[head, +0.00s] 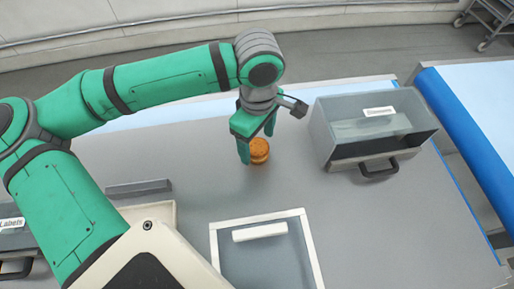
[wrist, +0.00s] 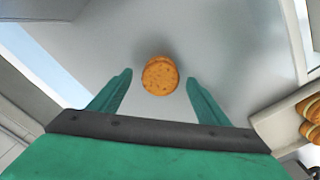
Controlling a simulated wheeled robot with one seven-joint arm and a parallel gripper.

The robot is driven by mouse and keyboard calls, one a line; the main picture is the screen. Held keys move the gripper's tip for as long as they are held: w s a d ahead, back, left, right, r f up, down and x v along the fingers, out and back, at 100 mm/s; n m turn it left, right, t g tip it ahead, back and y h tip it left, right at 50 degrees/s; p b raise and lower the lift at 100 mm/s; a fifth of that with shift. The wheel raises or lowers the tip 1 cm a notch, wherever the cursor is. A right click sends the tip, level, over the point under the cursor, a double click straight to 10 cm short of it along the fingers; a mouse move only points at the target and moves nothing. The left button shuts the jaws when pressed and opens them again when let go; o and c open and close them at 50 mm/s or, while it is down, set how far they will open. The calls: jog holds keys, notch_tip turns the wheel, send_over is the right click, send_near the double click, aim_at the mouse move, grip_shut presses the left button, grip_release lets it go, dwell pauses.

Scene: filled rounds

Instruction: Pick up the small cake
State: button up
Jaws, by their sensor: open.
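The small cake (head: 259,151) is round and golden brown, standing on the grey worktop (head: 200,195) in the head view. It also shows in the wrist view (wrist: 160,77), centred a little beyond the fingertips. My gripper (head: 256,152) has green fingers and hangs over the cake, pointing down. In the wrist view my gripper (wrist: 159,80) is open, one finger on each side of the cake, with clear gaps between fingers and cake. Nothing is held. In the head view a finger hides part of the cake's left side.
A grey drawer box (head: 345,160) with a dark handle stands to the right. A white-framed tray (head: 304,240) lies in front. A low grey bar (head: 138,188) is at left. Several similar baked rounds (wrist: 309,118) sit at the right edge of the wrist view. The worktop around the cake is clear.

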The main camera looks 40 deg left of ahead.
jog(key=shift+f, duration=0.6)
jog(key=shift+s, duration=0.1)
jog(key=c, duration=0.8)
jog(key=shift+r, duration=0.15)
jog(key=shift+r, duration=0.55)
jog(key=s+r, duration=0.4)
jog(key=s+a+r, duration=0.1)
jog(key=s+r, duration=0.2)
jog(key=s, duration=0.2)
jog(key=s+r, duration=0.4)
jog(key=s, duration=0.1)
jog(key=shift+a+r, duration=0.15)
jog(key=shift+r, duration=0.2)
